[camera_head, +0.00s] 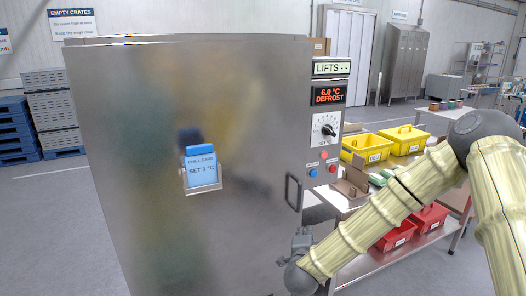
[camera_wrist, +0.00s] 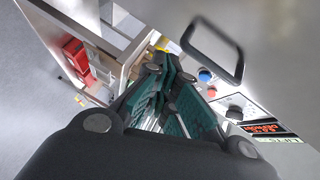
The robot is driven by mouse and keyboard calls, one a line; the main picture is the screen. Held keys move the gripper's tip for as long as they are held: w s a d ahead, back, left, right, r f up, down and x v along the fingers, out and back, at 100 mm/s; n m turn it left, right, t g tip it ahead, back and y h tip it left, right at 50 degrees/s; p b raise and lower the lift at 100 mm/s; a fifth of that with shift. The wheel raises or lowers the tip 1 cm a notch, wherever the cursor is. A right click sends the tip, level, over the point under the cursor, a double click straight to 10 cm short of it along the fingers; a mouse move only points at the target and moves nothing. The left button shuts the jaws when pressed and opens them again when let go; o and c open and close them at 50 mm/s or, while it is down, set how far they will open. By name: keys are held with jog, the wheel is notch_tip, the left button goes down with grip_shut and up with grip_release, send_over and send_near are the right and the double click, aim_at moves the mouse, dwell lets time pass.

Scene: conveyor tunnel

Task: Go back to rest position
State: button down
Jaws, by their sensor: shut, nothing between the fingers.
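My gripper (camera_head: 300,240) is low in front of the steel cabinet (camera_head: 130,160), just below its dark door handle (camera_head: 293,191) in the head view. In the wrist view my gripper (camera_wrist: 166,75) has its dark fingers with teal pads brought together, with nothing between them. The handle (camera_wrist: 238,68) shows beside the fingers there and is not held. The cabinet door looks closed. A blue card (camera_head: 201,167) reading "CHILL CARD SET 1 °C" sits in a holder on the door.
The control panel (camera_head: 325,145) shows "6.0 °C DEFROST", a dial and buttons. A table to the right bears yellow crates (camera_head: 367,149), with red crates (camera_head: 396,236) on its lower shelf. Grey crates (camera_head: 52,110) and blue pallets (camera_head: 14,130) stand at left. Floor shows left of the cabinet.

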jog(key=s+a+f+n+g+y, duration=0.1)
jog(key=s+f+n+g+y, duration=0.3)
jog(key=s+f, duration=0.65)
jog(key=s+a+f+n+g, duration=0.2)
jog(key=s+f+n, duration=0.5)
jog(key=f, duration=0.6)
jog(key=s+d+f+n+g, duration=0.2)
jog(key=s+f+g, duration=0.1)
jog(key=s, duration=0.7)
jog(key=s+d+f+n+g, duration=0.2)
jog(key=s+d+f+g, duration=0.1)
jog(key=s, duration=0.8)
jog(key=s+d+f+n+g, duration=0.2)
jog(key=s+d+f+g, duration=0.1)
jog(key=s, duration=0.7)
jog(key=shift+s+d+f, duration=0.2)
jog(key=shift+f, duration=0.15)
jog(key=shift+d, duration=0.1)
